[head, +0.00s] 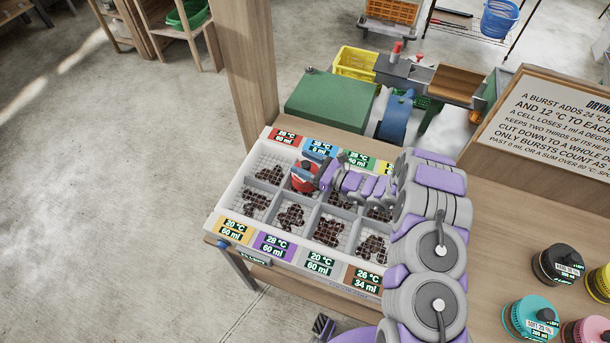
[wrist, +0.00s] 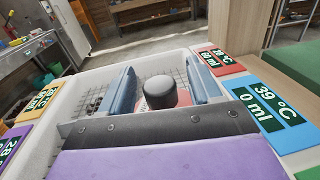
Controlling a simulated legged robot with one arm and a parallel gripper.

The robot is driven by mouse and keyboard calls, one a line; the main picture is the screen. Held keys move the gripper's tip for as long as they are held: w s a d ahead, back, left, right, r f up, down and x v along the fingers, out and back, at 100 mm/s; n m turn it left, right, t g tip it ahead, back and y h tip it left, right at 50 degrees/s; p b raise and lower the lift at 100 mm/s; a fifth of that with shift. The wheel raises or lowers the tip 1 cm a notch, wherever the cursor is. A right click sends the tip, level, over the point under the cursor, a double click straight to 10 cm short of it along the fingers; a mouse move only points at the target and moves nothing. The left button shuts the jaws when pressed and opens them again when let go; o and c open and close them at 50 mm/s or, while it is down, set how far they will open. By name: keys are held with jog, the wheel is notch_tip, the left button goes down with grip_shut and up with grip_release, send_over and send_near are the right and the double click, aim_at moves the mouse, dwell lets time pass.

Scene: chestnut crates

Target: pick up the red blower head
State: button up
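The red blower head (head: 303,181) sits over the back row of the sectioned white tray, in the second cell from the left. In the wrist view its black knob (wrist: 160,92) stands up, with a little red (wrist: 154,112) showing below it. My gripper (head: 314,172) is at the blower head. In the wrist view my gripper (wrist: 160,88) has one blue-grey finger on each side of the knob, with visible gaps. It looks open. My gripper and the purple plate hide the blower head's lower part.
The white tray (head: 236,193) holds brown chestnuts on mesh, with coloured labels along its edges. Black (head: 556,264), teal (head: 530,318), yellow (head: 602,282) and pinkish-red (head: 588,330) heads stand at the right. A wooden post (head: 250,65) and a sign (head: 550,125) rise behind.

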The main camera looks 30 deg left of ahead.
grip_shut()
dwell(0.4)
